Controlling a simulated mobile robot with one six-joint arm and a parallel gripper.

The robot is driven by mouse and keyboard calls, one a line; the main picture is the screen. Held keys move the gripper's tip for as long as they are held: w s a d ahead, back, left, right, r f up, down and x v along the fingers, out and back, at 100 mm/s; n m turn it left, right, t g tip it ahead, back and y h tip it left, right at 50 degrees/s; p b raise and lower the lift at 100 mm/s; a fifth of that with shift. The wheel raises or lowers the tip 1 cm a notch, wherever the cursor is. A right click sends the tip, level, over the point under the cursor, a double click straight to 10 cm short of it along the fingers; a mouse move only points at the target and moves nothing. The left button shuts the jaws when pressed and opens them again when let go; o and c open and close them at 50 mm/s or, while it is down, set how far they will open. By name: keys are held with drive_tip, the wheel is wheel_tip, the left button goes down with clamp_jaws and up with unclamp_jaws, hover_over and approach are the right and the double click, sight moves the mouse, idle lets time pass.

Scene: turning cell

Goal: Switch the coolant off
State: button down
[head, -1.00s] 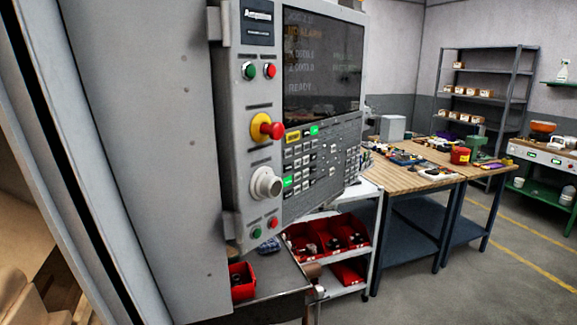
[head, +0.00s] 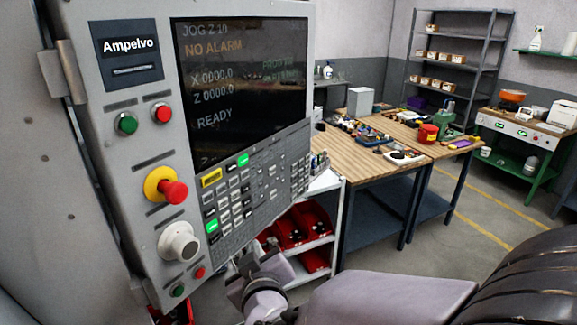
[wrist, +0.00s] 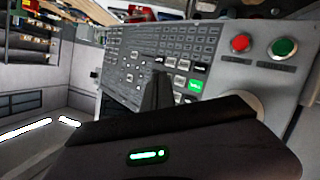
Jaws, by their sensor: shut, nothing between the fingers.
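The control panel's keypad (head: 245,195) sits below the screen, with a green-lit key (head: 212,226) at its lower left, another green-lit key (head: 243,160) at the top and a yellow key (head: 211,178). The key labels are too small to read, so I cannot tell which is coolant. In the wrist view the keypad (wrist: 150,50) shows rotated, with a lit green key (wrist: 196,85) right of my dark fingers. My gripper (head: 266,246) is shut and empty, in front of the keypad's lower edge. I cannot tell whether it touches; it hides some keys.
A red emergency stop (head: 173,191) on a yellow collar and a grey knob (head: 178,242) stand out left of the keypad. Green (head: 126,123) and red (head: 162,113) buttons sit above. A cart with red bins (head: 300,225) and a wooden workbench (head: 365,150) stand behind.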

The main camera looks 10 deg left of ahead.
drive_tip(key=p, duration=0.3)
approach(219, 223)
drive_tip(key=shift+w+f, duration=0.3)
drive_tip(key=shift+w, duration=0.35)
drive_tip(key=shift+w+f, duration=0.25)
drive_tip(key=shift+w, duration=0.4)
drive_tip(key=shift+w+f, duration=0.3)
drive_tip(key=shift+w, duration=0.4)
drive_tip(key=shift+a, duration=0.15)
drive_tip(key=shift+w+a, duration=0.2)
drive_tip(key=shift+a, duration=0.05)
idle(0.3)
drive_tip(key=shift+w+a, duration=0.15)
drive_tip(key=shift+a, duration=0.15)
idle(0.6)
drive_tip(key=shift+s+d+b, duration=0.35)
drive_tip(key=shift+d+b, duration=0.2)
drive_tip(key=shift+d, duration=0.1)
